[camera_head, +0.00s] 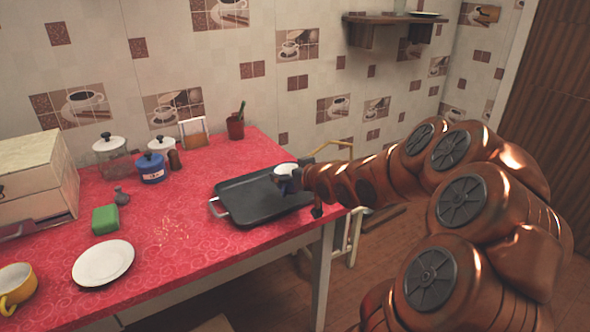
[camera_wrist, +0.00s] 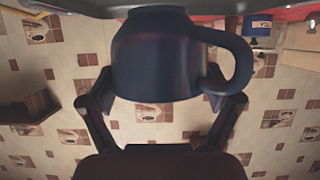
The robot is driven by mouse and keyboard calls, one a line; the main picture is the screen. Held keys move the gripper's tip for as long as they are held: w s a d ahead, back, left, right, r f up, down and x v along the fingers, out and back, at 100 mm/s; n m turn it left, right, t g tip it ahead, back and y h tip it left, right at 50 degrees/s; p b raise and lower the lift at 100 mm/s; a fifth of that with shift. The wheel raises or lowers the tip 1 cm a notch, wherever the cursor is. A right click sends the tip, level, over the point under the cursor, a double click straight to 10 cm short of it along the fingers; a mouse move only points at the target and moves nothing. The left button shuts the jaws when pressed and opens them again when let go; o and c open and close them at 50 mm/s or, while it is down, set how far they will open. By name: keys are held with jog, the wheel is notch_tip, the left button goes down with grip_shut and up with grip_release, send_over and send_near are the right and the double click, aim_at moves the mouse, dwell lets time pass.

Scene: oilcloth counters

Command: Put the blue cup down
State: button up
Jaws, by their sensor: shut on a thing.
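The blue cup (camera_head: 284,184) is at the right end of the black tray (camera_head: 240,200) on the red table. Its pale inside shows from above, so it is upright. My gripper (camera_head: 297,182) reaches in from the right and is shut on the cup. In the wrist view the cup (camera_wrist: 155,60) fills the space between the two fingers (camera_wrist: 160,92), with its handle to the right; that picture is upside down. I cannot tell whether the cup's base touches the tray.
The red table (camera_head: 170,220) holds a white plate (camera_head: 103,262), a yellow cup (camera_head: 15,285), a green sponge (camera_head: 106,218), a blue jar (camera_head: 151,168) and a wooden bread box (camera_head: 35,180). Red cloth is bare left of the tray. The table's edge runs close by the tray's right end.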

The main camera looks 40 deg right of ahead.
jog(key=w+d+p, duration=0.1)
jog(key=w+d, duration=0.1)
jog(key=w+d+p, duration=0.1)
jog(key=w+d, duration=0.1)
jog(key=w+d+p, duration=0.1)
jog(key=w+d, duration=0.1)
jog(key=shift+w+d+f, duration=0.15)
jog(key=shift+d+f, duration=0.15)
jog(key=shift+f, duration=0.05)
jog(key=shift+f+b, duration=0.95)
jog(key=shift+f, duration=0.9)
jog(key=shift+f, duration=0.1)
jog(key=o, duration=1)
